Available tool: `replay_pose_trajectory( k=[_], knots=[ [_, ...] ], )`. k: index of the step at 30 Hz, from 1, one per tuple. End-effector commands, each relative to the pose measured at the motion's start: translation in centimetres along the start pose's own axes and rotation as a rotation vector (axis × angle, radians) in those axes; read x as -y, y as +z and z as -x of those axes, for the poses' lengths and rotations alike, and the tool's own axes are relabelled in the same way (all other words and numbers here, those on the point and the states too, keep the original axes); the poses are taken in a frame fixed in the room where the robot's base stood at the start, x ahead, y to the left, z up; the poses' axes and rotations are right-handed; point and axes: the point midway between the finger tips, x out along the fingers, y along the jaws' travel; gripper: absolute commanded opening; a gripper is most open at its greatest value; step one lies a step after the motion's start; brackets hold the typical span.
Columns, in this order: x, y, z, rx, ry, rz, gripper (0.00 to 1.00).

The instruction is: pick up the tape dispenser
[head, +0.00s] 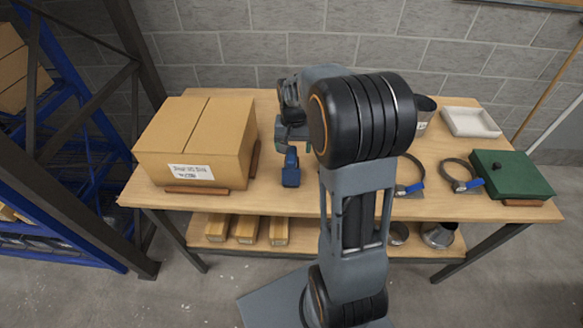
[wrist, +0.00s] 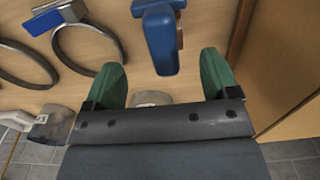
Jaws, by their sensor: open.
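The blue item that looks like the tape dispenser (head: 291,168) stands on the workbench, right of the large cardboard box. In the wrist view the blue tape dispenser (wrist: 161,40) is at the top centre, with a narrow brown edge on its right side. My gripper (wrist: 163,63) has its two green fingers apart, with nothing held between them. The dispenser is just beyond the fingertips, roughly in line with the gap. In the head view my gripper (head: 290,133) is over the bench behind the dispenser, partly hidden by my arm.
The cardboard box (head: 198,140) stands close on the left. Ring clamps with blue parts (head: 461,177), a green case (head: 510,174) and a white tray (head: 469,122) are on the right. A pale object (wrist: 152,97) is partly hidden behind my gripper. A wall runs behind the bench.

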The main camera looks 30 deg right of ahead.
Motion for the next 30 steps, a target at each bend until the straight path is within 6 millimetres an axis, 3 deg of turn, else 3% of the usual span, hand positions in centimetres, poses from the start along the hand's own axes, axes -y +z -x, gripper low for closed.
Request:
replay_pose_trajectory(
  k=[9,19,30],
  knots=[
    [0.1,0.0,-2.1,0.002,0.001,0.001,0.81],
    [0.4,-0.1,-6.1,0.002,0.000,0.000,0.81],
    [0.4,-0.1,-6.7,-0.001,0.000,0.000,0.79]
  ],
)
